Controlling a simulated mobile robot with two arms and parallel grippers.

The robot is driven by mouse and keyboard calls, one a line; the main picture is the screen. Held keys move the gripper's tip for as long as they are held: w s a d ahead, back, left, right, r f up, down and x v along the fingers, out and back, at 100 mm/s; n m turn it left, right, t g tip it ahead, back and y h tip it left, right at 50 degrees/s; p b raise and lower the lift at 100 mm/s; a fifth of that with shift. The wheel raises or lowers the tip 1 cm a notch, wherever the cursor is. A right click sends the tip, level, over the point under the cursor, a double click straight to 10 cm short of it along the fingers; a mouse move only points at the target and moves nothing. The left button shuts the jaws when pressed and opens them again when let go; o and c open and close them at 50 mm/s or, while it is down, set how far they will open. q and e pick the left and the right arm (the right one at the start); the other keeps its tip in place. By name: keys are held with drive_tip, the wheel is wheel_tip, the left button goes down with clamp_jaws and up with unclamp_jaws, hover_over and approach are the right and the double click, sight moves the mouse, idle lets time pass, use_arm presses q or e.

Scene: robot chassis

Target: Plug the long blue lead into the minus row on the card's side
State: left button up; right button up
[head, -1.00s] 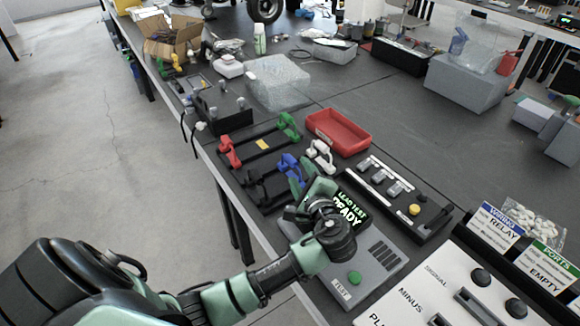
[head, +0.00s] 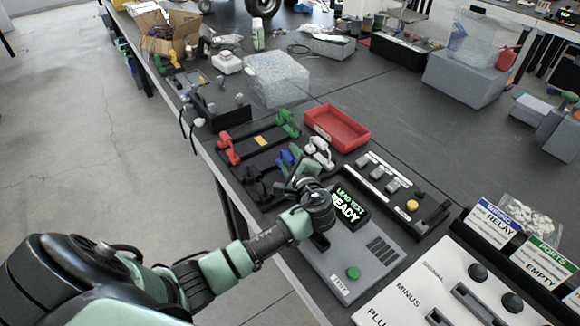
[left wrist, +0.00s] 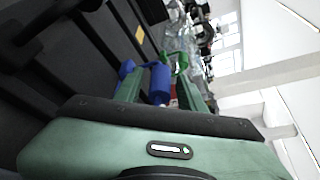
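The blue lead (head: 285,157) lies in the black lead rack (head: 262,141), partly hidden behind my left gripper (head: 304,178). In the left wrist view the lead's blue plug (left wrist: 160,84) shows between the two green fingers of my left gripper (left wrist: 163,92). The fingers stand apart, with gaps beside the plug. The white panel (head: 395,306) at the lower right carries the printed words signal, minus and plus. A blue-topped "relay" card (head: 492,226) and a green-topped "empty" card (head: 541,262) stand behind it. My right gripper is out of view.
Red, green and white leads sit around the rack. The lead test box (head: 352,266) reads "ready" and has a green button. A red tray (head: 337,128) and a black strip with a yellow button (head: 412,205) stand behind. Open bench lies at centre right.

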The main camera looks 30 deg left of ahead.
use_arm(q)
clamp_jaws()
drive_tip(key=shift+r, duration=0.1)
